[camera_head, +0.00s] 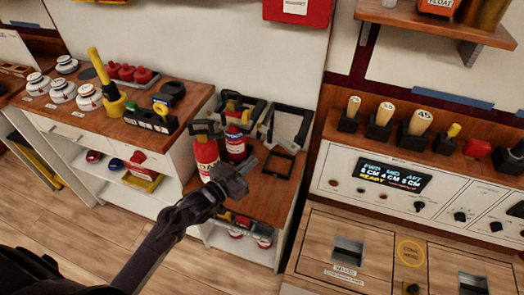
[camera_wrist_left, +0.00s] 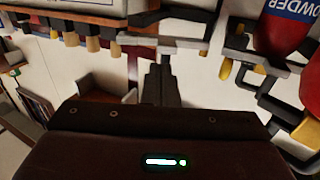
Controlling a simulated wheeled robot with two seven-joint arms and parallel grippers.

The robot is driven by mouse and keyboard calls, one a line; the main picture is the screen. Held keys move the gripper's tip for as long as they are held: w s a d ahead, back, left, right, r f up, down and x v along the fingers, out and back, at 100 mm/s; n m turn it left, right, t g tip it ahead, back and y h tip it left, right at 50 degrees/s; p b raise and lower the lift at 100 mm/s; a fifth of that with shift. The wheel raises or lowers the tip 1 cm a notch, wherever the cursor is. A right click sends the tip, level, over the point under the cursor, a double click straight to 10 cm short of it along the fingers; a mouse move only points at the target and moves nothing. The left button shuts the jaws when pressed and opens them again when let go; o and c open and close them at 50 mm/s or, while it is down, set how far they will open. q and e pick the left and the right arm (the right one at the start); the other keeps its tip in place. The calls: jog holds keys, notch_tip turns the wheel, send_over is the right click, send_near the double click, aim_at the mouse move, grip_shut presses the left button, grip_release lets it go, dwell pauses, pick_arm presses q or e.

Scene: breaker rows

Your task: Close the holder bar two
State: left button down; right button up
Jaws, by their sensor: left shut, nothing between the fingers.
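On the low wooden-topped cabinet, a red extinguisher (camera_head: 207,157) with a white label stands at the front left, and a second red extinguisher (camera_head: 236,146) stands behind it. A dark holder frame (camera_head: 262,108) rises at the back. Another holder with a grey and black frame (camera_head: 306,128) stands at the right and looks empty. I cannot tell which bar is number two. My left gripper (camera_head: 248,163) is shut and empty, just right of the front extinguisher. In the left wrist view its fingers (camera_wrist_left: 160,80) are together, and an extinguisher marked POWDER (camera_wrist_left: 288,28) is at upper right. My right gripper is out of view.
A control panel (camera_head: 400,190) with a lit display stands at right. A shelf (camera_head: 435,22) overhangs at upper right. Wooden floor is open at lower left.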

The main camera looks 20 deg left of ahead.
aim_at(281, 144)
pick_arm(q)
jog(key=x, duration=0.5)
jog(key=shift+w+d+p, duration=0.15)
jog(key=shift+w+p, duration=0.15)
jog(key=shift+p, duration=0.05)
jog(key=shift+w+d+r+n+t+y+p, duration=0.1)
jog(key=shift+d+n+t+y+p, duration=0.1)
jog(key=shift+d+n+y, duration=0.25)
jog(key=shift+w+d+n+t+y+p, duration=0.15)
jog(key=shift+d+n+t+y, duration=0.1)
jog(key=shift+y, duration=0.3)
jog(key=shift+w+d+n+y, duration=0.25)
jog(key=shift+n+y, duration=0.15)
jog(key=shift+y, duration=0.1)
jog(key=shift+w+d+y+b, duration=0.45)
jog(key=shift+w+d, duration=0.3)
jog(key=shift+d, duration=0.2)
jog(key=shift+a, duration=0.1)
